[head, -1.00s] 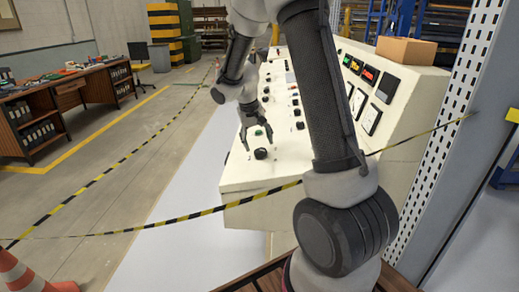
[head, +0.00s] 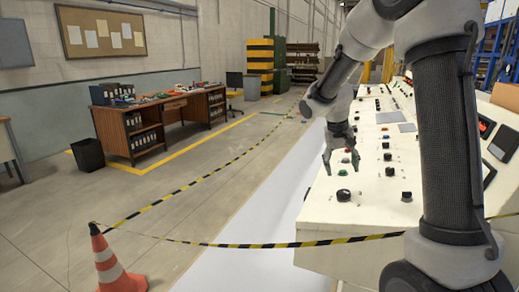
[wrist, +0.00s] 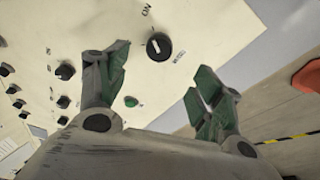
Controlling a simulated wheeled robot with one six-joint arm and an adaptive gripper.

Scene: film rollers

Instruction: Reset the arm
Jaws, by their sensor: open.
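My gripper (head: 342,163) hangs above the near left part of a cream control console (head: 372,222), with its fingers pointing down. In the wrist view my gripper (wrist: 158,88) is open, its two green-padded fingers wide apart with nothing between them. A black rotary knob (wrist: 159,46) marked ON lies beyond the fingertips, and it also shows in the head view (head: 344,195). A green button (wrist: 131,101) sits on the panel near the left finger, apart from it.
Black-and-yellow tape (head: 260,245) runs from an orange cone (head: 112,262) across the console's front. A desk (head: 160,118) stands at the back left. The floor between is clear. Several more knobs (wrist: 65,72) cover the panel.

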